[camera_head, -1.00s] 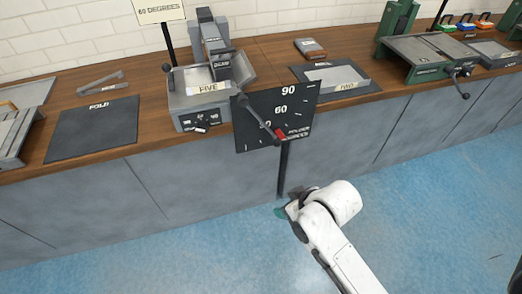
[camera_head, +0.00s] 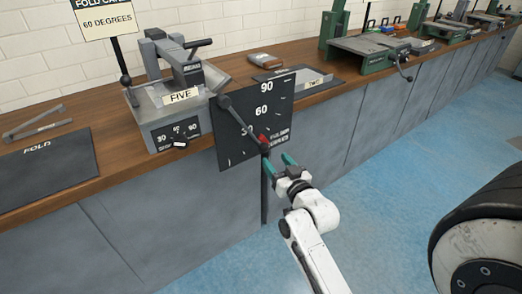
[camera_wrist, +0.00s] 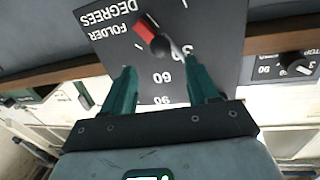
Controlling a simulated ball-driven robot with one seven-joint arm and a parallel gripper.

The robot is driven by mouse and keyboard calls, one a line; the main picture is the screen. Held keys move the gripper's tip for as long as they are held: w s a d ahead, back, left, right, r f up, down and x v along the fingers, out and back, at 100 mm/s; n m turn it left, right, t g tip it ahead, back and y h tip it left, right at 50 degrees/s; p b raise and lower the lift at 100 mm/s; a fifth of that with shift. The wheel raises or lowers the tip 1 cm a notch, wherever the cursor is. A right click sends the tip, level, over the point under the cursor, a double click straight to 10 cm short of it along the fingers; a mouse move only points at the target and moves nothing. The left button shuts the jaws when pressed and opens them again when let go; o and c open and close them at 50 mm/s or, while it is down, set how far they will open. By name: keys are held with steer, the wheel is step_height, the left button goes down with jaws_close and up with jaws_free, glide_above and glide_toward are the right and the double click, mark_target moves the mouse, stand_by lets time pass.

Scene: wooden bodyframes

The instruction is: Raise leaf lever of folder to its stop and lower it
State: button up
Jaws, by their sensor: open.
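The folder (camera_head: 178,88) is a grey machine on the bench, with a sign 60 DEGREES beside it. Its dark leaf lever (camera_head: 238,120) slants down to the right across a black angle panel (camera_head: 236,150) marked 90 and 60, ending in a red grip (camera_head: 263,140). My gripper (camera_head: 277,157) is open and empty, its green fingers just below and right of the red grip. In the wrist view the red grip (camera_wrist: 145,28) and its dark knob lie beyond the open fingers (camera_wrist: 159,70), roughly between them; no contact shows.
A black FOLD mat (camera_head: 40,165) lies on the wooden bench at left. A tray marked TWO (camera_head: 305,79) and green machines (camera_head: 365,52) stand to the right.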

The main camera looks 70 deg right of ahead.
mark_target(267, 149)
steer(key=x, duration=0.9)
steer(key=shift+b, duration=0.35)
steer(key=shift+a, duration=0.1)
jaws_close()
